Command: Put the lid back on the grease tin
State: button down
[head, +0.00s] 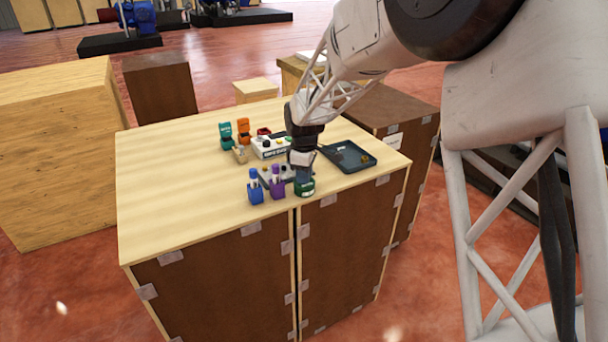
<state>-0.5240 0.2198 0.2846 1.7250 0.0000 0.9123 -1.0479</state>
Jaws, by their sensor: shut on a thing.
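A small round green tin (305,188), which I take to be the grease tin, stands near the front edge of the pale wooden tabletop. My gripper (304,176) points down directly over it, with its fingers at the tin's top. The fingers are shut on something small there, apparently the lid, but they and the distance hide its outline. I cannot tell whether the lid touches the rim or sits level.
Purple (277,185) and blue (255,188) dispensers stand left of the tin. Behind are a white box (270,148) and teal (226,137) and orange (243,130) dispensers. A dark tray (348,157) lies right. The table's left side (165,190) is clear.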

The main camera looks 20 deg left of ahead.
dwell(0.4)
jog(key=c, duration=0.5)
grip_release()
jog(key=shift+r, duration=0.15)
jog(key=shift+r, duration=3.35)
jog(key=shift+c, duration=0.5)
grip_shut()
